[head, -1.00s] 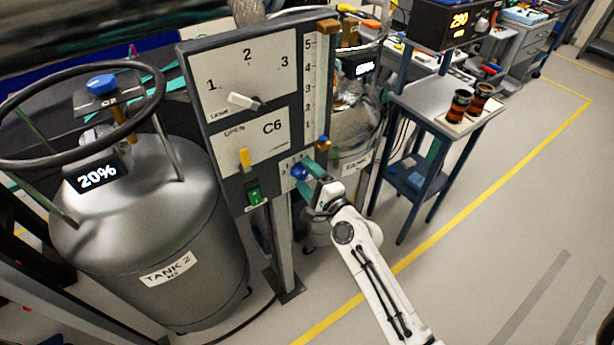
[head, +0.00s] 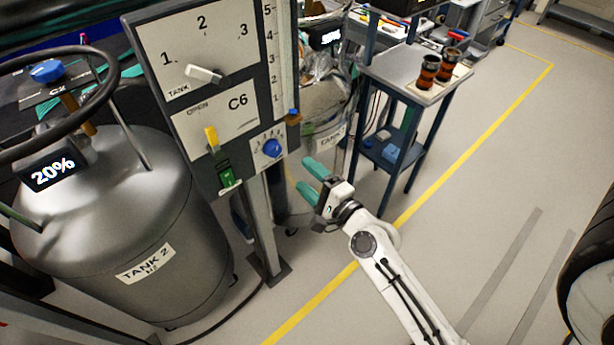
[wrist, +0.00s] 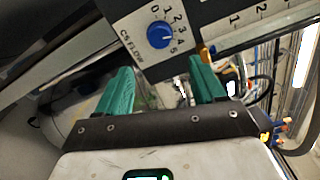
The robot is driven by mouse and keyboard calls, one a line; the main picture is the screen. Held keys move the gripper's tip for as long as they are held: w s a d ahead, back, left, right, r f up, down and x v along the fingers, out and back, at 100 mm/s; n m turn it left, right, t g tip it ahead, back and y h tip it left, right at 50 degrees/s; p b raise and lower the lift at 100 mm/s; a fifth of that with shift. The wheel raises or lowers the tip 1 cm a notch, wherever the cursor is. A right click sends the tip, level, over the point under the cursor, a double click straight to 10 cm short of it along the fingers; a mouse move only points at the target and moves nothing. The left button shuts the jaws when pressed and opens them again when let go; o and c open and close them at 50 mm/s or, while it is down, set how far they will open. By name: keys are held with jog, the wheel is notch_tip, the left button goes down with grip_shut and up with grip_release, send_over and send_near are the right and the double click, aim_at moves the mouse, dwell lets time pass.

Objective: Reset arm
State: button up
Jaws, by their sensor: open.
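My gripper (head: 310,179) has teal fingers and ends my white arm. It is open and empty, in free air to the right of and below the control panel (head: 187,118). In the wrist view both fingers (wrist: 163,90) stand apart with nothing between them. The blue flow knob (head: 272,148) on the panel is apart from the fingers. The knob also shows in the wrist view (wrist: 160,35), above the fingers, with its pointer towards the high end of a dial numbered up to 5.
The panel also bears a white tank selector (head: 204,75), a yellow lever (head: 211,138) and a green switch (head: 228,176). Tank 2 (head: 125,225) stands at the left, its display reading 20%. A small table (head: 400,72) with two dark cups stands behind. The floor at right is largely clear.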

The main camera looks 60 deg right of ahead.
dwell(0.4)
jog(key=s+a+f+n+g+y, duration=0.3)
jog(key=a+f+n+g+y, duration=0.45)
jog(key=a+n, duration=0.65)
jog(key=s+d+f+n+g+h, duration=0.1)
jog(key=s+f+n+g+h, duration=0.1)
jog(key=s+n+g, duration=0.7)
jog(key=s, duration=0.4)
jog(key=shift+d+f+n+h, duration=0.15)
jog(key=shift+d+n+h, duration=0.05)
jog(key=shift+n+h, duration=0.15)
jog(key=shift+s, duration=0.1)
jog(key=shift+c, duration=0.5)
